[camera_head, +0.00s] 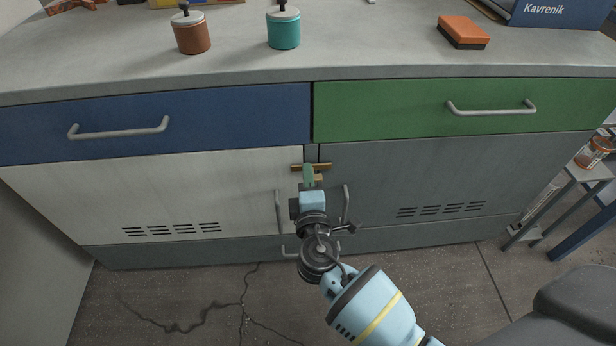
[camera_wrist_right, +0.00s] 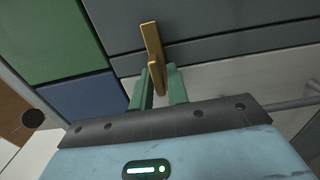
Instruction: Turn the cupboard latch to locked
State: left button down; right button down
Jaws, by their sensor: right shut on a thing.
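The latch (camera_head: 326,166) is a small orange-brown bar at the top of the seam between the white left door (camera_head: 160,190) and the grey right door (camera_head: 410,180). It lies about level and reaches across the seam. My right gripper (camera_head: 309,178) has its green fingers up at the latch and hides part of it. In the right wrist view the latch (camera_wrist_right: 151,42) shows as a golden bar with a raised grip, and the fingers of my right gripper (camera_wrist_right: 159,84) are shut on that grip, one on each side. My left gripper is out of view.
A blue drawer (camera_head: 200,122) and a green drawer (camera_head: 400,112) with bar handles sit above the doors. Door handles (camera_head: 278,210) flank my right gripper. Jars (camera_head: 191,34) and a sponge-like block (camera_head: 463,32) stand on the bench top. A small rack (camera_head: 580,185) is at right.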

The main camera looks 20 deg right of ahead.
jog(key=c, duration=1.5)
grip_release()
jog(key=shift+s, duration=0.1)
jog(key=p+v, duration=0.1)
jog(key=v, duration=0.6)
jog(key=shift+s+a, duration=0.1)
jog(key=shift+s, duration=0.25)
